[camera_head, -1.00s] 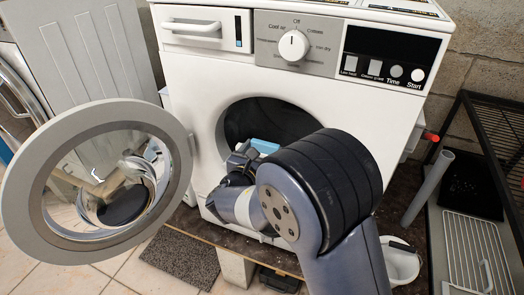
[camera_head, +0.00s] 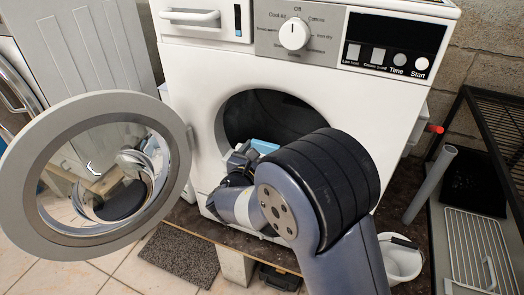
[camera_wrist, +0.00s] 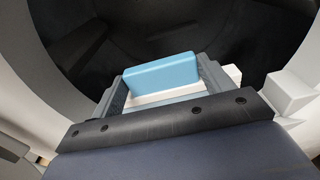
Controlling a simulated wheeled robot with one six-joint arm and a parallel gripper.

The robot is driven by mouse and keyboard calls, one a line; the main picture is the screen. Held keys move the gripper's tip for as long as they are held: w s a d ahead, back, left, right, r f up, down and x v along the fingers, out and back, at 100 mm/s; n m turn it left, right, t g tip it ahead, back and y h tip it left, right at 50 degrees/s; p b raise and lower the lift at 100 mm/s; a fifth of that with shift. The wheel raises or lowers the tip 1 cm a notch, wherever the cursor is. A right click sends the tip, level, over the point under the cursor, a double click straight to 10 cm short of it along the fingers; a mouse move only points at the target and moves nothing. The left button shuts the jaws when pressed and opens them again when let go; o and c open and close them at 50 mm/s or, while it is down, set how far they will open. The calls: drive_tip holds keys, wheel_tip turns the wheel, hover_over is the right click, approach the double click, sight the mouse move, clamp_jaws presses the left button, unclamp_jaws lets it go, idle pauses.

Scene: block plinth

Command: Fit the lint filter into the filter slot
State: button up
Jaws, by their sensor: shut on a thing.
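The lint filter (camera_wrist: 160,72) shows as a light blue block with a white lower part. My gripper (camera_wrist: 165,92) is shut on it, with one grey finger at each side. In the head view the filter's blue part (camera_head: 264,146) shows at the lower front of the round drum opening, and my gripper (camera_head: 243,158) is at the lower left of that opening. My forearm hides part of the opening's lower right. White raised pieces (camera_wrist: 290,92) show on the rim at the right in the wrist view. I cannot make out the filter slot clearly.
The white dryer (camera_head: 190,80) stands on a dark board. A white bucket (camera_head: 400,265) and a grey tube (camera_head: 430,185) are at the right, beside a black rack (camera_head: 490,115).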

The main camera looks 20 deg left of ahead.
drive_tip(key=shift+f+b, duration=4.1)
drive_tip(key=shift+f, duration=0.85)
drive_tip(key=shift+r, duration=0.2)
drive_tip(key=shift+f+b, duration=0.15)
drive_tip(key=shift+b, duration=0.15)
idle(0.6)
drive_tip(key=o, duration=1.1)
drive_tip(key=shift+s, duration=0.1)
drive_tip(key=s, duration=0.3)
drive_tip(key=s+p, duration=0.1)
drive_tip(key=s, duration=0.3)
drive_tip(key=s+a+r, duration=0.1)
drive_tip(key=s, duration=0.2)
drive_tip(key=shift+s+p, duration=0.3)
drive_tip(key=shift+p, duration=0.05)
